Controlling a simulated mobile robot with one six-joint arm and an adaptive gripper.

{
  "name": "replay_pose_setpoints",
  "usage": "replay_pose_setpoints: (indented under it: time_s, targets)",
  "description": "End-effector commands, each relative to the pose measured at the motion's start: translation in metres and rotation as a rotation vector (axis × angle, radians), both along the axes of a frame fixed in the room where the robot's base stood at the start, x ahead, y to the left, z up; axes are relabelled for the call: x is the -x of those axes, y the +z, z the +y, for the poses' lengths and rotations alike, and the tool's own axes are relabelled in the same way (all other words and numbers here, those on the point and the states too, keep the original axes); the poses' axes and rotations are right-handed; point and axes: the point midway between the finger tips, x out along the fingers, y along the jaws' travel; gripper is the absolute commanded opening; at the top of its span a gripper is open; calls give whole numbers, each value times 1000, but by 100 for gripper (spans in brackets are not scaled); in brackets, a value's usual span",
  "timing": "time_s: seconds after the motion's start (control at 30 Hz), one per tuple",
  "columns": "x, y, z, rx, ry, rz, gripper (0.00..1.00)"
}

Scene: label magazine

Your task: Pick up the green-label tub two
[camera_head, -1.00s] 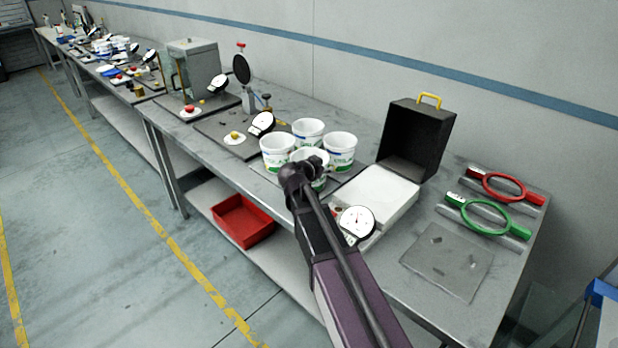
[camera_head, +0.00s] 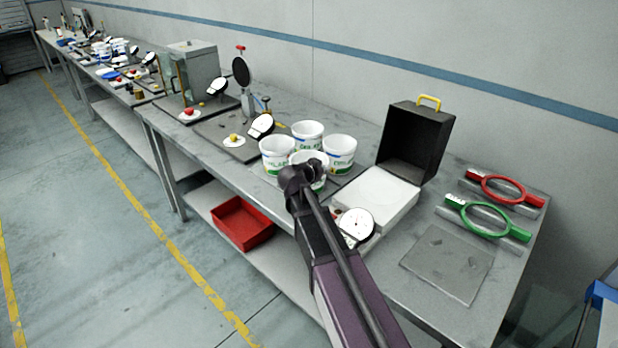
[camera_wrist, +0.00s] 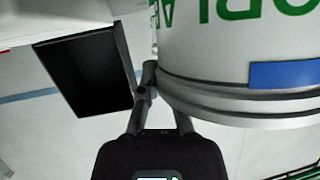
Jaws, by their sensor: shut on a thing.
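Several white tubs with green lettering stand close together on a dark mat on the bench: a back one (camera_head: 307,134), a left one (camera_head: 277,155), a right one (camera_head: 340,153) and a near one (camera_head: 321,179). My gripper (camera_head: 306,170) is at the near tub and covers part of its front. In the wrist view the gripper (camera_wrist: 164,100) is shut on the rim of this tub (camera_wrist: 220,50), which appears upside down with green letters and a blue patch. I cannot tell whether its base touches the mat, nor read a number.
To the right are a white-topped box with an open black lid (camera_head: 410,145), a dial gauge (camera_head: 356,226), and green (camera_head: 487,218) and red (camera_head: 505,188) ring tools. Another dial (camera_head: 261,125) stands left of the tubs. A red bin (camera_head: 242,222) sits on the lower shelf.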

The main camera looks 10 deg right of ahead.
Motion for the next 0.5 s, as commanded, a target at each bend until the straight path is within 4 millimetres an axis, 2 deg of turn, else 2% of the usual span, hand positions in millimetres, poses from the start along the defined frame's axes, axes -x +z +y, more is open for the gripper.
replay_pose_setpoints:
  time_s: [0.5]
  targets:
    - [0, 8, 1, 0, 1, 0, 0]
